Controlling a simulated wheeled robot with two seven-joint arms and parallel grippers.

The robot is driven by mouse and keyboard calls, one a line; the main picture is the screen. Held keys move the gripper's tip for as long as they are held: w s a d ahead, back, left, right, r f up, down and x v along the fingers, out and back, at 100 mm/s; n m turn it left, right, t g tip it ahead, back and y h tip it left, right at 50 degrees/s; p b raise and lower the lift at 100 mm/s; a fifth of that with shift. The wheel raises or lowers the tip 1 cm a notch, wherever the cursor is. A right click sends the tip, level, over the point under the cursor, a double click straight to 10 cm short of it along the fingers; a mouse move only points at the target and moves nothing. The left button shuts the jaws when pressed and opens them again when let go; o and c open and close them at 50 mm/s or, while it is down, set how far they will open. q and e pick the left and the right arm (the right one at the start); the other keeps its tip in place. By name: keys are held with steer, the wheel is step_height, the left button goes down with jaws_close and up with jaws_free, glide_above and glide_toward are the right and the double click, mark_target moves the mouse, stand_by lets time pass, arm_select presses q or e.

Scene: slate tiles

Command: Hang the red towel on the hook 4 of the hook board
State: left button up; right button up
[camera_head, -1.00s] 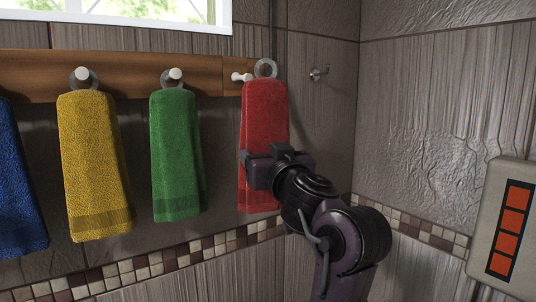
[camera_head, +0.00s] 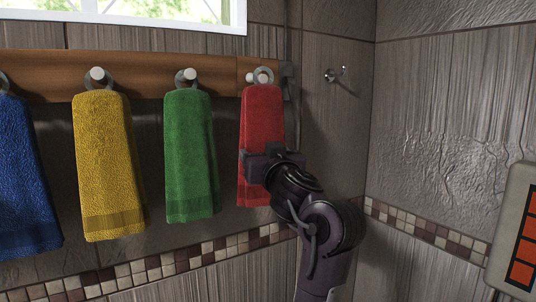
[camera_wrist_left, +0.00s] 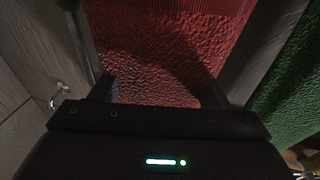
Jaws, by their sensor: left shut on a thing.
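The red towel (camera_head: 262,115) hangs upright at the right end of the wooden hook board (camera_head: 135,72), with its grey ring (camera_head: 263,74) at the top. The ring overlaps the white peg of the rightmost hook (camera_head: 250,77); I cannot tell whether it is around the peg or only in front of it. My left gripper (camera_head: 259,157) is shut on the red towel at its lower half. The towel fills the space between the fingers in the left wrist view (camera_wrist_left: 155,75). My right gripper is not in view.
Green (camera_head: 190,150), yellow (camera_head: 108,165) and blue (camera_head: 22,180) towels hang on pegs to the left. A small metal wall hook (camera_head: 336,74) is right of the board. A panel with orange squares (camera_head: 520,230) is on the right wall. A window is above.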

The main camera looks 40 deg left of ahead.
arm_select(q)
steer(key=shift+w+a+f, duration=0.1)
steer(key=shift+w+a, duration=0.1)
steer(key=shift+a, duration=0.5)
steer(key=shift+w+a+f, duration=0.1)
steer(key=shift+w+a, duration=0.1)
steer(key=shift+a, duration=0.45)
steer(key=o, duration=1.1)
steer(key=shift+f, duration=0.1)
